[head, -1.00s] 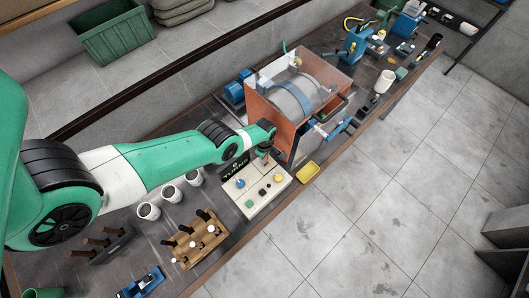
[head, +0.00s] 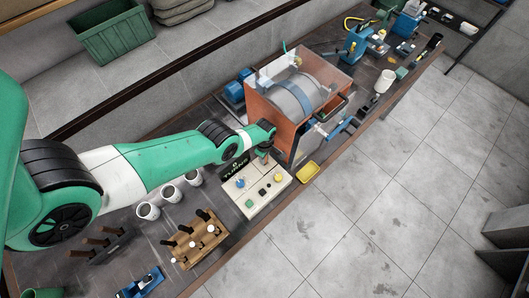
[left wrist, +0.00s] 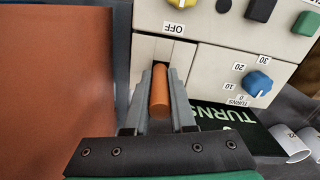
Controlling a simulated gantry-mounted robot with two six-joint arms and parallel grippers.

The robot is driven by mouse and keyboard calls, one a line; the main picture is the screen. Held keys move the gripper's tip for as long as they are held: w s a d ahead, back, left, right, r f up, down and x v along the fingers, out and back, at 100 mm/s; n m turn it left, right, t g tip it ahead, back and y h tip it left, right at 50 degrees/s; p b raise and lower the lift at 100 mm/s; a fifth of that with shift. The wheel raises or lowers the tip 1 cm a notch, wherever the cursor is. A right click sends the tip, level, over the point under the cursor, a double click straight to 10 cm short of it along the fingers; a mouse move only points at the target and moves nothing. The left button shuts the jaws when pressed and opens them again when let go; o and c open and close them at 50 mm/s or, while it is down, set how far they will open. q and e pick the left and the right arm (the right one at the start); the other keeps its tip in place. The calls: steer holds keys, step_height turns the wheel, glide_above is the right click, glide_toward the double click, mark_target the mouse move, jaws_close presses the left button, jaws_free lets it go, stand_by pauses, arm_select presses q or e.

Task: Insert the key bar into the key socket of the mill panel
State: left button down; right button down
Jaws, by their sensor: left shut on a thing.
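The mill panel (head: 256,200) is a cream box on the bench with several coloured controls. It also fills the upper part of the left wrist view (left wrist: 213,68). My left gripper (left wrist: 160,93) is shut on the copper-coloured key bar (left wrist: 160,88), which lies between its two grey fingers. The bar's far end is close to the panel's face, below the OFF label (left wrist: 173,28). In the head view the left gripper (head: 265,156) is over the panel's back corner. My right gripper is not in view.
The orange mill housing (head: 278,128) stands right beside the gripper. A blue knob (left wrist: 257,84), yellow knob (head: 279,179) and green button (head: 249,203) stick out of the panel. A yellow tray (head: 307,172), white cups (head: 171,194) and a wooden rack (head: 199,244) are nearby.

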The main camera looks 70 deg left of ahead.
arm_select(q)
steer(key=shift+f+b, duration=0.6)
steer(key=shift+f, duration=0.1)
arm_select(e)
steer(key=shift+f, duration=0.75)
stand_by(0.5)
arm_select(q)
steer(key=c, duration=0.7)
jaws_free()
